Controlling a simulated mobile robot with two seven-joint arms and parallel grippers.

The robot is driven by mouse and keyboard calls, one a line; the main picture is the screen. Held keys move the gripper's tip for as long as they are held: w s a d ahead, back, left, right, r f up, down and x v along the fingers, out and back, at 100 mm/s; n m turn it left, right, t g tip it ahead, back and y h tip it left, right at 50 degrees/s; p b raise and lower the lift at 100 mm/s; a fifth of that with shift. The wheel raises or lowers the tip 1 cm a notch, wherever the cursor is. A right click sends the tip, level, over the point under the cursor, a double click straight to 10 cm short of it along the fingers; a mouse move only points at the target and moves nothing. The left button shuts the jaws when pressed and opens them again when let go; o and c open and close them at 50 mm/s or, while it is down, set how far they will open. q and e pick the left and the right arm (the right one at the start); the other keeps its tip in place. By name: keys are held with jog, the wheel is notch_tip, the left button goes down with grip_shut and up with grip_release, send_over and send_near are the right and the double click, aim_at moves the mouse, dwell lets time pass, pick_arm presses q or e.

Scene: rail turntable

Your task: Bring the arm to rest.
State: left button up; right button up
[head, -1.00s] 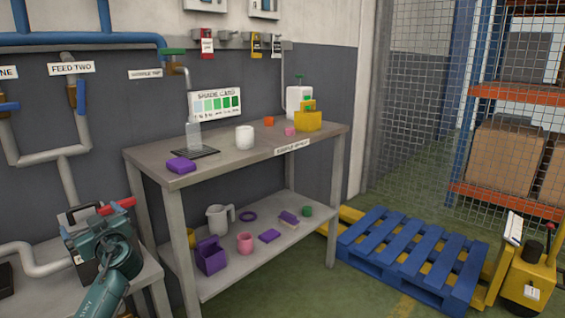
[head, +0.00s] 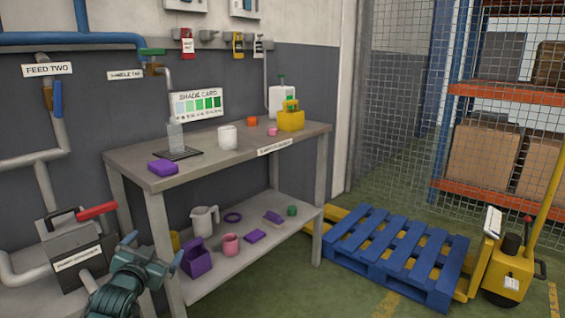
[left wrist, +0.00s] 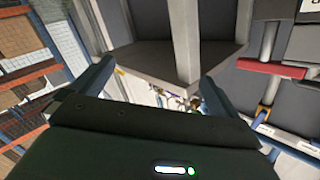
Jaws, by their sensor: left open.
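My left gripper (head: 154,252) is at the lower left of the head view, in front of the near left leg of the sample bench (head: 228,168). Its two fingers stand apart with nothing between them. In the left wrist view the open fingers (left wrist: 156,80) also show empty, with the grey bench and its legs beyond, seen at a turned angle. My arm comes up from the bottom edge. My right gripper is in neither view.
A grey box with a red handle (head: 97,211) stands left of my gripper. The bench top holds a purple block (head: 162,167), a white cup (head: 227,137) and a yellow carrier (head: 291,119). A blue pallet (head: 395,249) lies right; green floor is free in front.

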pick_arm(q)
jog(key=s+d+f+g+h, duration=0.1)
jog(key=s+d+f, duration=0.25)
jog(key=s, duration=0.25)
jog(key=s+d+f+m+h, duration=0.1)
jog(key=s+d+f, duration=0.2)
jog(key=s+d, duration=0.3)
jog(key=s+d+f+g+h, duration=0.1)
jog(key=s+d+f+h, duration=0.2)
jog(key=s, duration=0.4)
jog(key=s+d+r+n+g, duration=0.1)
jog(key=s+d, duration=0.2)
jog(key=s, duration=0.5)
jog(key=s+d+r+g, duration=0.1)
jog(key=s+d, duration=0.2)
jog(key=s, duration=0.5)
notch_tip(320, 180, up, 10)
jog(key=a+n+g+y+p, duration=0.1)
jog(key=g+p, duration=0.1)
jog(key=p, duration=2.2)
jog(key=shift+s+a+r+n, duration=0.2)
jog(key=shift+a+r+n, duration=0.1)
jog(key=shift+a, duration=0.1)
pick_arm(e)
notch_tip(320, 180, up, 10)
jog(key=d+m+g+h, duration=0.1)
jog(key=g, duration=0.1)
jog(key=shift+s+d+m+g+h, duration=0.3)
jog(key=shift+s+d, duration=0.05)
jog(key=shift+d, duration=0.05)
